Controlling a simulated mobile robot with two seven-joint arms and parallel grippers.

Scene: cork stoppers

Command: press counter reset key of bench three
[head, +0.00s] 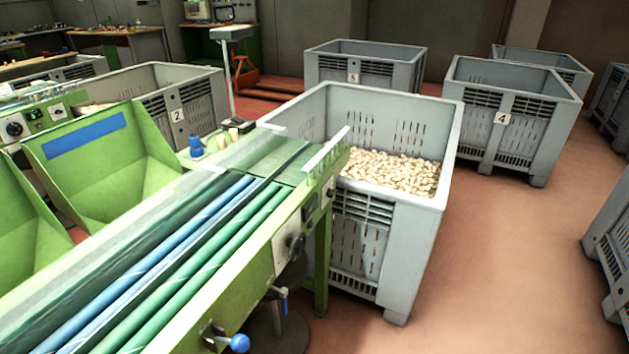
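A green sorting bench (238,300) with long blue and green rollers (190,250) runs from the lower left toward the middle. On its right side face is a small dark device (310,207) that may be a counter; its keys are too small to make out. Below it a pale panel (286,243) carries a dark round knob. No bench number is readable, so I cannot tell whether this is bench three. Another green panel with dials (38,118) shows at the left edge. Neither of my grippers is in view.
A grey crate of corks (415,250) stands against the bench's far end. Crates marked 2 (205,95), 4 (560,85) and 5 (390,52) stand behind. A blue-knobbed lever (239,343) sticks out at the bench's lower side. Reddish floor (500,270) is free at the right.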

